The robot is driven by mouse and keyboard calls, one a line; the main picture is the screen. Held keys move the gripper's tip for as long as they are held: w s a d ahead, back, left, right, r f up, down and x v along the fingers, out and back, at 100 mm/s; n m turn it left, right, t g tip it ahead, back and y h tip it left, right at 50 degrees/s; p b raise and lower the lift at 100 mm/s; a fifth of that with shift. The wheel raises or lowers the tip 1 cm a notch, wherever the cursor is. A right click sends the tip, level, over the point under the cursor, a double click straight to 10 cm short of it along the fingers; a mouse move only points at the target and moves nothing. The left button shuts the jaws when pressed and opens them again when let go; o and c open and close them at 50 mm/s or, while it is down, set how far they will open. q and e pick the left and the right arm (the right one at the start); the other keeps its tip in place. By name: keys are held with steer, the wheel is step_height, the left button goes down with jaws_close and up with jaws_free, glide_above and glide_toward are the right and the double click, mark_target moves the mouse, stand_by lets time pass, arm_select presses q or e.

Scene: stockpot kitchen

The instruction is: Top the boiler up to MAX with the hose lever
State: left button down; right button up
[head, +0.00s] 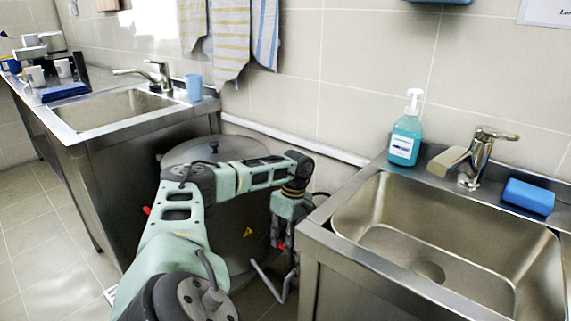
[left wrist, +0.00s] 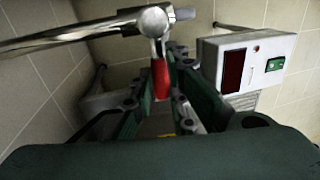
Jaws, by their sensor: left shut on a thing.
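The boiler (head: 182,153) is a big steel pot with a black-knobbed lid, standing between the two sink units. My left arm crosses in front of it and hides much of its body. My left gripper (head: 281,238) points down at the boiler's right side. In the left wrist view, a red lever (left wrist: 160,78) hangs from a chrome valve (left wrist: 154,22), and the fingers of my left gripper (left wrist: 161,90) are shut on it. A bit of red also shows at the gripper in the head view. I see no MAX mark or water level. My right gripper is out of view.
A right sink (head: 430,268) with a soap bottle (head: 405,140) and blue sponge (head: 527,197) stands close beside my left gripper. A left sink (head: 115,108) with a blue cup (head: 194,88) is opposite. A control box (left wrist: 248,62) with a dark red display and green switch is near the fingers.

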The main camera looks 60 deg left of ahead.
arm_select(q)
steer(key=c, duration=1.7)
jaws_free()
steer(key=shift+w, duration=0.1)
steer(key=shift+c, duration=0.2)
step_height(320, 180, up, 12)
steer(key=w, duration=0.2)
steer(key=shift+a, duration=0.4)
steer(key=shift+w+f, duration=0.1)
steer(key=shift+f, duration=0.05)
